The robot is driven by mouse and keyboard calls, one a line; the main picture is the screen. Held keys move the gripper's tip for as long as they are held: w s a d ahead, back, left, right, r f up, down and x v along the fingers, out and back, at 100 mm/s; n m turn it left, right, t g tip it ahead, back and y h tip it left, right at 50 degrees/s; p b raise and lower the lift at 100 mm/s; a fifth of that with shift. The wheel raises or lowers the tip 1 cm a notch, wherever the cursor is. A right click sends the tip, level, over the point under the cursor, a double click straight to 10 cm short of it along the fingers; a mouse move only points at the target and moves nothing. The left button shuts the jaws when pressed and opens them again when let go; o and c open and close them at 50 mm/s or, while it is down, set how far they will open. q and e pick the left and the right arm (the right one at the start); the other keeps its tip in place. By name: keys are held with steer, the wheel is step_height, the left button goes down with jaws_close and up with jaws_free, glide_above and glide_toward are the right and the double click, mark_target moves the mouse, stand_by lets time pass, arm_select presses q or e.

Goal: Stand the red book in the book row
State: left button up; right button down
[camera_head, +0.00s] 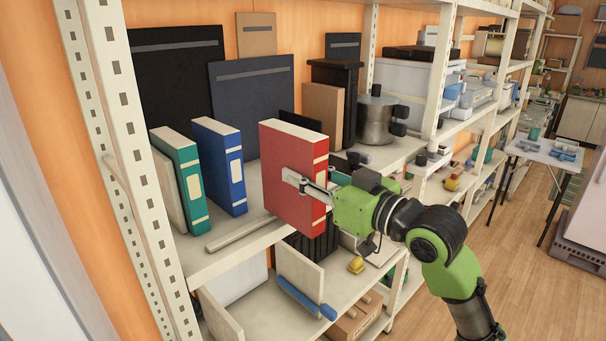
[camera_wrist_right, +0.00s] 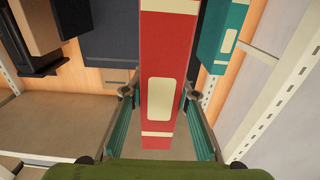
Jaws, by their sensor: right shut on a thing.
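The red book (camera_head: 290,178) is upright, with cream bands and a label on its spine. My right gripper (camera_head: 318,189) is shut on its spine end and holds it at the front of the shelf. In the wrist view the red book (camera_wrist_right: 163,60) runs between the two fingers of my right gripper (camera_wrist_right: 160,100). The blue book (camera_head: 219,166) and the teal book (camera_head: 180,178) stand upright on the shelf left of the red book, with a gap between the blue and red ones. Whether the red book's base touches the shelf is unclear. My left gripper is not in view.
A pale strip (camera_head: 250,233) lies along the shelf front below the gap. Dark panels (camera_head: 252,100) lean at the back. A metal pot (camera_head: 376,122) and a brown box (camera_head: 323,115) stand to the right. A shelf post (camera_head: 135,150) bounds the left side.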

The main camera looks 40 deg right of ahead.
steer(key=shift+s+r, duration=0.15)
steer(key=shift+s, duration=0.15)
steer(key=shift+w, duration=0.15)
steer(key=shift+w+d+p, duration=0.1)
steer(key=shift+w+p, duration=0.3)
steer(key=shift+w, duration=0.3)
steer(key=w+d+p, duration=0.1)
steer(key=w+d, duration=0.1)
steer(key=w, duration=0.7)
steer(key=w+d+f+p, duration=0.1)
steer(key=w+p, duration=0.1)
steer(key=w, duration=0.7)
steer(key=shift+w+d+f, duration=0.25)
steer(key=shift+d+f, duration=0.05)
steer(key=shift+d, duration=0.05)
steer(key=shift+f, duration=0.5)
steer(key=c, duration=1.5)
jaws_free()
